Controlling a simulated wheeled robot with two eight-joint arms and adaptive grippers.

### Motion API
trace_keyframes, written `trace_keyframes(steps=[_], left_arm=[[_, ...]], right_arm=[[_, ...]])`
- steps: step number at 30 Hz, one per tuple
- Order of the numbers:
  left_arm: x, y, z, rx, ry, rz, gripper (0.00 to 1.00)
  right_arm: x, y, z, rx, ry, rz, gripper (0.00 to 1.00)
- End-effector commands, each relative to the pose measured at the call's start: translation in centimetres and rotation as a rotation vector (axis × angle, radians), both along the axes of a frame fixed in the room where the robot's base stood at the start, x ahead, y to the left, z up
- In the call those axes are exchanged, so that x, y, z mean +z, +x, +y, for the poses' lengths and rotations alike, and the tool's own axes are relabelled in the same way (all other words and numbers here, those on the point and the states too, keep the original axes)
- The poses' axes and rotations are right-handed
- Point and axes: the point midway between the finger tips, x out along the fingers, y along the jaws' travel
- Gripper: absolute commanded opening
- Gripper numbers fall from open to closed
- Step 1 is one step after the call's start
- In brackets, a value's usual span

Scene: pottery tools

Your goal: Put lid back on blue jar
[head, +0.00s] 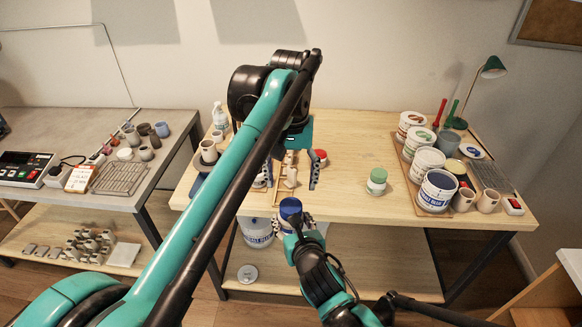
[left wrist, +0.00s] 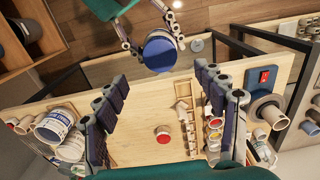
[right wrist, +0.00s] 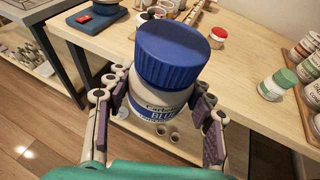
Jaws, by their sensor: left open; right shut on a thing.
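The blue jar (right wrist: 165,105) has a white body with a blue label, and a ribbed blue lid (right wrist: 172,52) sits on its top. My right gripper (head: 292,224) is shut around the jar's body, below the lid, and holds it in front of the table's front edge. The blue lid (head: 290,207) faces up in the head view, and its top also shows in the left wrist view (left wrist: 160,54). I cannot tell how tightly the lid is seated. My left gripper (left wrist: 152,100) is open and empty above the table, its fingers wide apart.
A small red-lidded jar (head: 320,156) and a green-lidded jar (head: 376,181) stand on the wooden table (head: 345,140). Large tubs (head: 437,192) and cups crowd the right side. A tub (head: 257,233) and a round disc (head: 247,273) are on the lower shelf. The table's front middle is clear.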

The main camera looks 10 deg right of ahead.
Motion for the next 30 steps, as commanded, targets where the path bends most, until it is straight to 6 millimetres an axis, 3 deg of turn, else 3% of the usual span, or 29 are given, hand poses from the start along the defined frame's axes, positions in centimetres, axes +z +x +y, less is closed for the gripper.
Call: trace_keyframes(steps=[3, 9, 26, 30], left_arm=[[2.0, 0.0, 0.0, 0.000, 0.000, 0.000, 0.71], [3.6, 0.0, 0.0, 0.000, 0.000, 0.000, 0.71], [3.8, 0.0, 0.0, 0.000, 0.000, 0.000, 0.71], [3.6, -0.1, 0.9, 0.009, -0.007, -0.014, 0.71]], right_arm=[[0.0, 0.0, 0.0, 0.000, 0.000, 0.000, 0.00], [0.0, 0.0, 0.0, 0.000, 0.000, -0.001, 0.00], [0.0, 0.0, 0.0, 0.000, 0.000, -0.001, 0.00], [0.0, 0.0, 0.0, 0.000, 0.000, 0.000, 0.00]])
